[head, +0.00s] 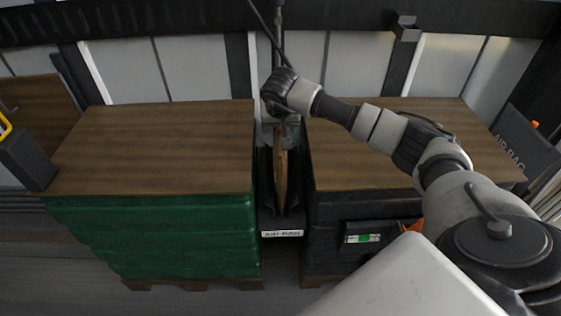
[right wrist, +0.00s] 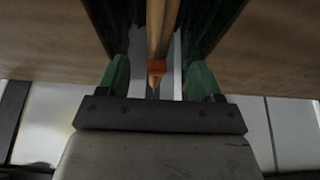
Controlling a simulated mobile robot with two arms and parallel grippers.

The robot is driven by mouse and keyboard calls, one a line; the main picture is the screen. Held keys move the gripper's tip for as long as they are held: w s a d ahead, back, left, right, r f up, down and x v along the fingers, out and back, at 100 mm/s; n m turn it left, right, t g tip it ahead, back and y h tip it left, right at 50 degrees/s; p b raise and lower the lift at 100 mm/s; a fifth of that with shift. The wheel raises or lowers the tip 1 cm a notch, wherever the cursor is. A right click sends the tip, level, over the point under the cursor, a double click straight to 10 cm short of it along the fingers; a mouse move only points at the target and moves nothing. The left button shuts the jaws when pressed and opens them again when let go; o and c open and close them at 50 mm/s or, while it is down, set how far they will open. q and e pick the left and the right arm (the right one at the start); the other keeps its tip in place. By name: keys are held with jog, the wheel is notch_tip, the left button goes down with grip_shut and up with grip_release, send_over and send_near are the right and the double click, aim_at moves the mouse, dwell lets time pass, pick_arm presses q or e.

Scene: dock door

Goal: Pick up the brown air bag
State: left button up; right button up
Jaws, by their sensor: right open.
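The brown air bag (head: 281,175) stands narrow and upright in the gap between two pallet loads. In the right wrist view the air bag (right wrist: 162,25) runs between the fingers, with an orange fitting (right wrist: 157,68) near its end. My right gripper (head: 283,124) reaches in from the right over the top of the gap. In the right wrist view its two green fingers (right wrist: 158,78) are apart, one on each side of the air bag's end, with visible space on both sides. The head view hides part of the bag's top behind the gripper. My left gripper is not in view.
The left load (head: 150,235) is wrapped in green, the right load (head: 330,215) in black; both have wooden tops. A small label (head: 282,233) sits low in the gap. A dark box with a green light (head: 370,238) is on the right load's front. An "AIR BAG" panel (head: 512,140) stands far right.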

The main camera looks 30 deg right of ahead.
aim_at(281, 130)
jog(key=shift+x, duration=2.75)
jog(key=shift+d, duration=0.1)
grip_shut()
